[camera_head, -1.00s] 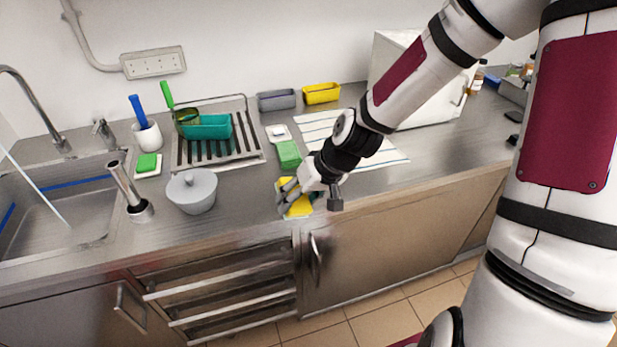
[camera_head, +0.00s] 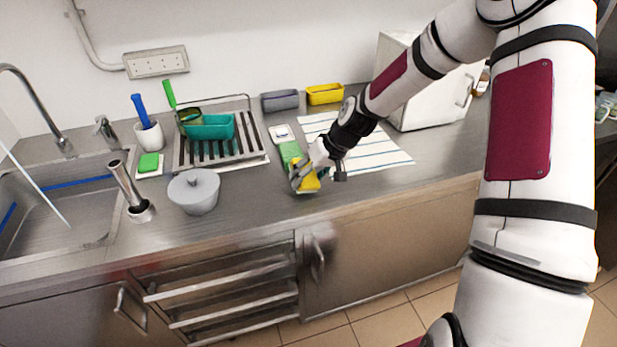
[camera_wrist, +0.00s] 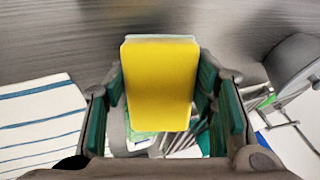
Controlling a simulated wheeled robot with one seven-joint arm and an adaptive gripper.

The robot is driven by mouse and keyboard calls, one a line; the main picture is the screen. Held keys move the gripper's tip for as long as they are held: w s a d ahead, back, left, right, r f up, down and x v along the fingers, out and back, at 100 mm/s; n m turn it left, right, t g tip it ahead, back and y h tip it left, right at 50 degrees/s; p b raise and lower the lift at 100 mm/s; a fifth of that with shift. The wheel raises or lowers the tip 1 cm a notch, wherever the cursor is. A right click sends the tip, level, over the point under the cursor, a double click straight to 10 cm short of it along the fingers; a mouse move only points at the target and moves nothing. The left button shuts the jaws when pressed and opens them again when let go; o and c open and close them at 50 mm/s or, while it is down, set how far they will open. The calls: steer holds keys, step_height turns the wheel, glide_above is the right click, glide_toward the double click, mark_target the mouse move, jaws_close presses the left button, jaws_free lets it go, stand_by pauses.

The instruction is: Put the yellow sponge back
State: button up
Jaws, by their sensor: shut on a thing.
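My gripper (camera_head: 303,174) is shut on the yellow sponge (camera_head: 308,184) over the front part of the counter. In the wrist view the yellow sponge (camera_wrist: 160,85) sits between both fingers, its broad yellow face toward the camera and a pale edge at its far end. Whether its lower edge clears the counter is hard to tell. A green sponge or cloth (camera_head: 290,151) lies just behind my gripper, partly hidden by it. A small white dish (camera_head: 281,132) is behind that.
A grey lidded pot (camera_head: 194,192) stands to the left. A drying rack (camera_head: 247,137) holds a teal container (camera_head: 210,127). A green sponge (camera_head: 149,162) rests on a white dish near the sink. Grey (camera_head: 280,101) and yellow (camera_head: 325,94) bins stand at the wall. A striped towel (camera_head: 385,154) lies right.

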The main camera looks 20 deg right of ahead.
steer(key=shift+f, duration=0.25)
steer(key=o, duration=1)
steer(key=shift+r, duration=0.1)
steer(key=v, duration=1.2)
steer(key=s+a+r+h, duration=0.1)
steer(key=s+r, duration=0.5)
steer(key=s, duration=0.3)
steer(key=s+a+r+t+h, duration=0.1)
steer(key=s+a+r+h, duration=0.1)
steer(key=s+r, duration=0.4)
steer(key=s+a+r+h, duration=0.1)
steer(key=s+r, duration=0.5)
steer(key=s, duration=0.8)
steer(key=shift+a+r+m+t+p, duration=0.25)
steer(key=shift+a+m+t+p, duration=0.05)
steer(key=shift+a+m+p, duration=0.1)
